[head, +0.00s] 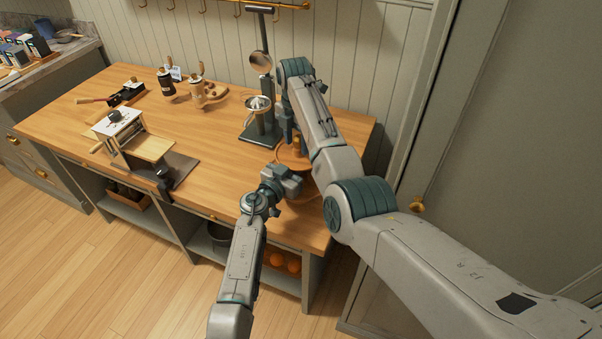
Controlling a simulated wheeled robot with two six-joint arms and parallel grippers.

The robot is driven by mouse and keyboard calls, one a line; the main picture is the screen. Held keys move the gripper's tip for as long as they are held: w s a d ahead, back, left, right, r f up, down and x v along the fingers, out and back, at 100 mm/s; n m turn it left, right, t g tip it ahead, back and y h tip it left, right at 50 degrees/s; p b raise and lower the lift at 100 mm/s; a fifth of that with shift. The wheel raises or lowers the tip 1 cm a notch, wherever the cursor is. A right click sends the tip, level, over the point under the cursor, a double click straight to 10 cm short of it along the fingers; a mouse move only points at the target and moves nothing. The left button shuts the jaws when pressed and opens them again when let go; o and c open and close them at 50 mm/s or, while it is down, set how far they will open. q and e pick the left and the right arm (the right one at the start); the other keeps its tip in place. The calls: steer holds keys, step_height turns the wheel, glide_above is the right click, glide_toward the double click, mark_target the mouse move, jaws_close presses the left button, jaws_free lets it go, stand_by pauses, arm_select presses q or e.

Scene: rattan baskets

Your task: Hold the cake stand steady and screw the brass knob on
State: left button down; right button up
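The cake stand (291,158) is a round orange-brown wooden tiered piece near the table's right end. My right arm and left gripper hide much of it. A small brass-coloured part (297,143) shows above its upper tier, under my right gripper; I cannot tell whether it is the knob or whether it is seated. My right gripper (290,141) points down over the stand, its fingers mostly hidden behind its own arm. My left gripper (295,184) is low at the stand's near side, next to the tiers; its fingertips and any contact are hidden.
A tall cabinet is at right.

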arm_select(q)
steer(key=shift+s+d+r, duration=0.1)
steer(key=shift+d+r, duration=0.05)
steer(key=shift+r, duration=0.05)
arm_select(e)
steer(key=shift+a+r, duration=0.1)
steer(key=c, duration=1)
steer(key=o, duration=1.1)
steer(key=shift+r, duration=0.15)
steer(key=shift+w+r, duration=0.1)
steer(key=shift+r, duration=2.15)
steer(key=o, duration=0.6)
steer(key=shift+c, duration=0.2)
step_height(320, 180, up, 10)
steer(key=w, duration=0.1)
steer(key=shift+a+g, duration=0.2)
steer(key=shift+g, duration=0.1)
steer(key=shift+w, duration=0.1)
